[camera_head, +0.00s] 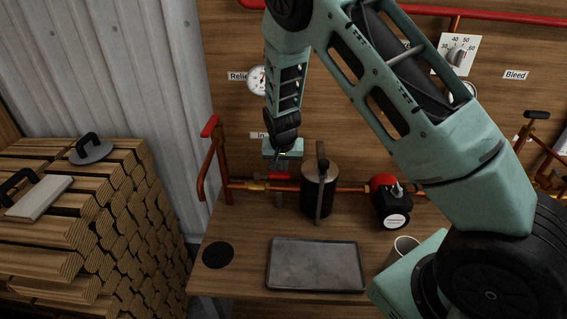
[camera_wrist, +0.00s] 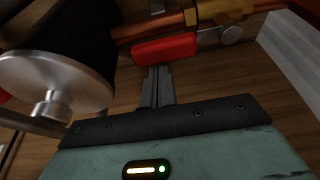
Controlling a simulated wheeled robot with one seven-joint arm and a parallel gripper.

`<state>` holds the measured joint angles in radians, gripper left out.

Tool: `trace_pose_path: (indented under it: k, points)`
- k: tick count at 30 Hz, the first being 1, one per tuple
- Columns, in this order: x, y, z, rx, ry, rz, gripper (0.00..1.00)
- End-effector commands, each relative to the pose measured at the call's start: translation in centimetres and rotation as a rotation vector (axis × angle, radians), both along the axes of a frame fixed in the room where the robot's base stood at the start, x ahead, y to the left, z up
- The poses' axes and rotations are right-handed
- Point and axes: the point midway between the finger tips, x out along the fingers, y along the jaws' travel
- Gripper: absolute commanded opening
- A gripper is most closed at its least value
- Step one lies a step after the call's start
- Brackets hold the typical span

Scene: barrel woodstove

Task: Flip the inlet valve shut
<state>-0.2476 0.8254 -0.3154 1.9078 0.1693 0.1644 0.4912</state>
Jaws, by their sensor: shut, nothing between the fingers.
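The inlet valve has a red lever handle (camera_head: 281,176) on the copper pipe against the wall, below the partly hidden label "In…" (camera_head: 257,135). In the wrist view the red handle (camera_wrist: 164,48) lies roughly along the pipe, beside the brass valve body (camera_wrist: 222,9). My gripper (camera_head: 278,165) reaches down at the handle. In the wrist view my gripper's fingers (camera_wrist: 157,72) are shut and empty, with their tips right at the handle's near edge. Whether they touch it I cannot tell.
A dark canister (camera_head: 316,200) with a metal lid (camera_wrist: 55,82) stands close beside my gripper. A red and black pump (camera_head: 389,203) is on the pipe farther right. A grey tray (camera_head: 315,264) and a black disc (camera_head: 218,255) lie on the bench. Stacked firewood (camera_head: 90,215) is at left.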

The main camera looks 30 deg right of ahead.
Motion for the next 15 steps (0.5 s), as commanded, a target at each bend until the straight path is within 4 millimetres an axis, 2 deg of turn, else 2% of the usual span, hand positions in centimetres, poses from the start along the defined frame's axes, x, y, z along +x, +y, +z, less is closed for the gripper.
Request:
trace_pose_path:
  k: [15]
  points:
    - [-0.56,0.31,0.04,0.000,0.000,-0.074,0.00]
